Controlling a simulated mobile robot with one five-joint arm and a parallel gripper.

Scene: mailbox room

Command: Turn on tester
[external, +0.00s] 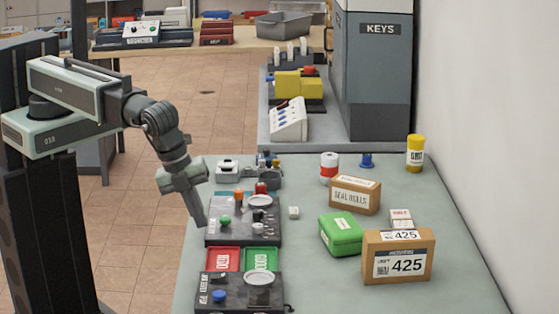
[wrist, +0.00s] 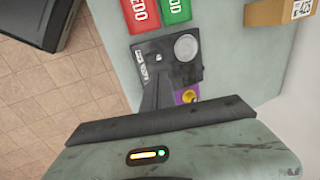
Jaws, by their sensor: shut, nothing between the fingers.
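My gripper (external: 202,222) is shut and empty, pointing down at the left edge of the table. In the wrist view its dark fingers (wrist: 157,86) overlap a dark device (wrist: 165,52) with a round plate. This appears to be the front device (external: 270,296), which has a blue knob (external: 219,296) in the external view; the knob is hidden in the wrist view. I cannot read which one is the tester. Contact with either is unclear.
Red (external: 223,259) and green (external: 260,258) trays lie between the devices. A green case (external: 341,234) and cardboard boxes (external: 397,256) stand to the right. A small grey device (external: 236,172) sits behind. The table's left edge drops to tiled floor.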

